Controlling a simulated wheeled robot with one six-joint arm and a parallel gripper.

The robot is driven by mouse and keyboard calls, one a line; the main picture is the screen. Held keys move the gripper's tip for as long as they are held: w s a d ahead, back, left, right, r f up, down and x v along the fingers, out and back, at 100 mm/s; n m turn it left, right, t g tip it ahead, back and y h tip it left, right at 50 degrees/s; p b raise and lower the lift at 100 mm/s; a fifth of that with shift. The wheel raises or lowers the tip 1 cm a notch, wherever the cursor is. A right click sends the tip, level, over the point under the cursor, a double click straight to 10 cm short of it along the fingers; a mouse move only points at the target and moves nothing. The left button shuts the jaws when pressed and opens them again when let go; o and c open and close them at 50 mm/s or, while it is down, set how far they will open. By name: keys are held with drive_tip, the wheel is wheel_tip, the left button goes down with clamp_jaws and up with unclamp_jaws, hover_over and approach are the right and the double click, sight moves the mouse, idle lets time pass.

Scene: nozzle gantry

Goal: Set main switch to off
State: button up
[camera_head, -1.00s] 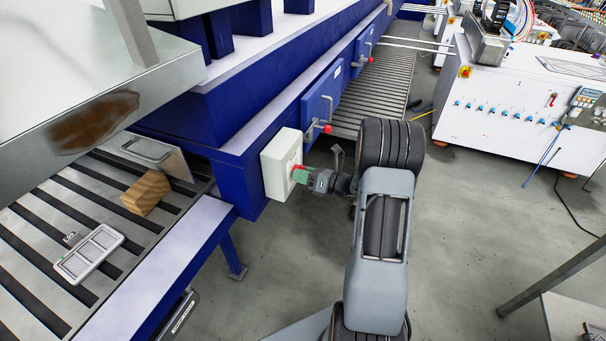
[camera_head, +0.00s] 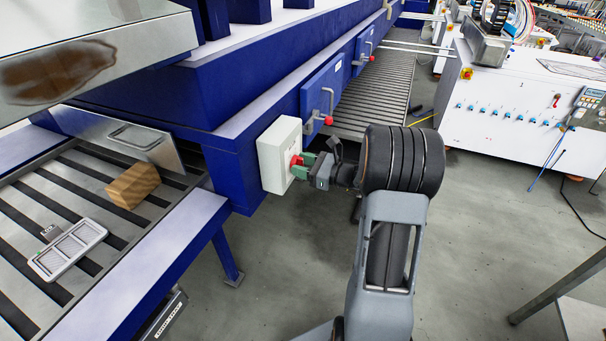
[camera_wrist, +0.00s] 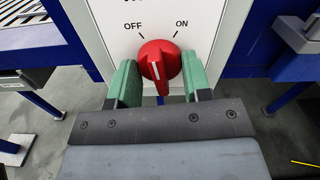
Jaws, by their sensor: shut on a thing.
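The main switch is a red rotary knob (camera_wrist: 155,50) on a white switch box (camera_head: 277,160), which is fixed to the blue machine frame. In the wrist view OFF is printed above left of the knob and ON above right. The knob's grip stands roughly upright with a white line on its face, and I cannot tell for sure which mark it points at. In the head view the knob (camera_head: 295,160) faces my gripper (camera_head: 303,165). My gripper is shut on the knob, with one green finger on its left side and one on its right in the wrist view.
A conveyor (camera_head: 150,215) at the left carries a wooden block (camera_head: 133,186) and a grey framed panel (camera_head: 68,249). A white cabinet (camera_head: 520,125) stands far right. The floor on the right is open.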

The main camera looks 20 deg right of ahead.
drive_tip(key=n+b, duration=0.3)
drive_tip(key=b, duration=0.1)
drive_tip(key=shift+f, duration=0.15)
drive_tip(key=shift+n+b, duration=0.5)
drive_tip(key=shift+n, duration=0.2)
drive_tip(key=shift+r, duration=0.2)
drive_tip(key=o, duration=0.9)
drive_tip(key=v, duration=1.3)
drive_tip(key=shift+s+d+b, duration=0.3)
drive_tip(key=shift+b, duration=0.05)
